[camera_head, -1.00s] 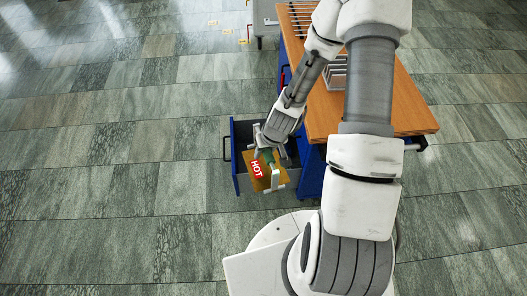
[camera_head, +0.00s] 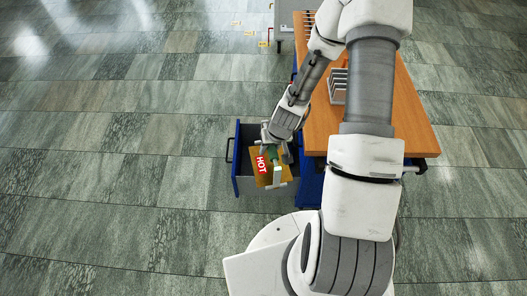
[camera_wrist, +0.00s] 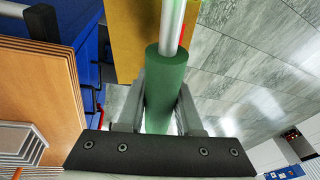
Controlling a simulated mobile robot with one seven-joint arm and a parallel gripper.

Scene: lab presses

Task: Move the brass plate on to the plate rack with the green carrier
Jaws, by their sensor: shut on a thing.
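The brass plate (camera_head: 259,179) with a red HOT label hangs tilted over the open drawer (camera_head: 237,165); it also shows in the wrist view (camera_wrist: 137,35). The green carrier (camera_wrist: 166,88) has a green cylindrical grip and a metal rod over the plate; its green part shows in the head view (camera_head: 272,153). My gripper (camera_wrist: 160,108) is shut around the green grip, and shows from above in the head view (camera_head: 275,138). A grey slotted plate rack (camera_head: 338,86) stands on the wooden bench, partly hidden by my arm, and shows lower left in the wrist view (camera_wrist: 20,140).
The wooden bench top (camera_head: 405,130) lies right of the drawer, above a blue cabinet. The drawer has a dark handle (camera_head: 229,149) at its left. Slats or another rack show at the far bench end. The tiled floor (camera_head: 110,180) left of the drawer is clear.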

